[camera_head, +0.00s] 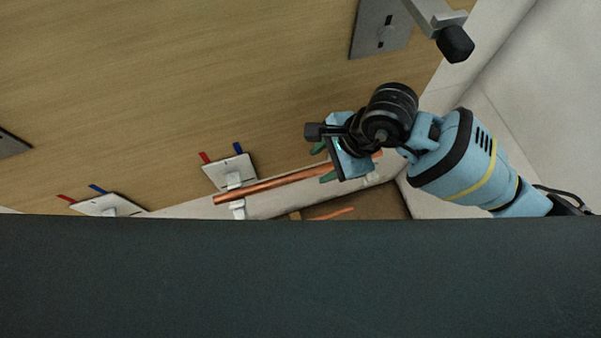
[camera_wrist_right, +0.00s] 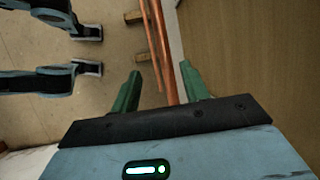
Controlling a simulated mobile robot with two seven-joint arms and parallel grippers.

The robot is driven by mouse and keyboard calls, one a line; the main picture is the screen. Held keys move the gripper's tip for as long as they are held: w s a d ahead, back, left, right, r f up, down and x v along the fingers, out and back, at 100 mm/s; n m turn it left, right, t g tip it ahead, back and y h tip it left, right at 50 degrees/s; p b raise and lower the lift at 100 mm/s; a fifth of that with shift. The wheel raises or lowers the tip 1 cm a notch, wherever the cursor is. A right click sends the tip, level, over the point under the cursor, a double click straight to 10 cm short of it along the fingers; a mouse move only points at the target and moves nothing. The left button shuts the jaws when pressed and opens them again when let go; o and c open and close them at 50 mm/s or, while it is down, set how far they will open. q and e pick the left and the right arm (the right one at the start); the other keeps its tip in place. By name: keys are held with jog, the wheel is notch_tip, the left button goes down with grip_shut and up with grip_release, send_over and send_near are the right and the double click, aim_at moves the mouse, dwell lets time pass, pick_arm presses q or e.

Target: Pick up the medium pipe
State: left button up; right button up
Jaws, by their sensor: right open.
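A long copper pipe (camera_head: 265,186) rests across white holders in the head view, slanting up to the right. I cannot tell its size class for sure. My right gripper (camera_head: 323,163) is around its right half, with one green finger above it and one below. In the right wrist view the pipe (camera_wrist_right: 167,65) runs between the open green fingers (camera_wrist_right: 160,69), apart from both fingertips. The gripper's body hides part of the pipe. My left gripper is not in view.
A second copper piece (camera_head: 331,214) lies lower in the head view, partly hidden by a dark edge (camera_head: 300,275). White plates with red and blue stubs (camera_head: 228,171) stand at the left. A grey plate (camera_head: 381,28) is on the wood panel.

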aim_at(305, 173)
jog(key=shift+w+b+x, duration=0.2)
jog(key=shift+x, duration=1.75)
jog(key=shift+w+b+x, duration=0.15)
jog(key=shift+b+x, duration=0.05)
jog(key=shift+x, duration=1.7)
jog(key=shift+d, duration=0.15)
grip_shut()
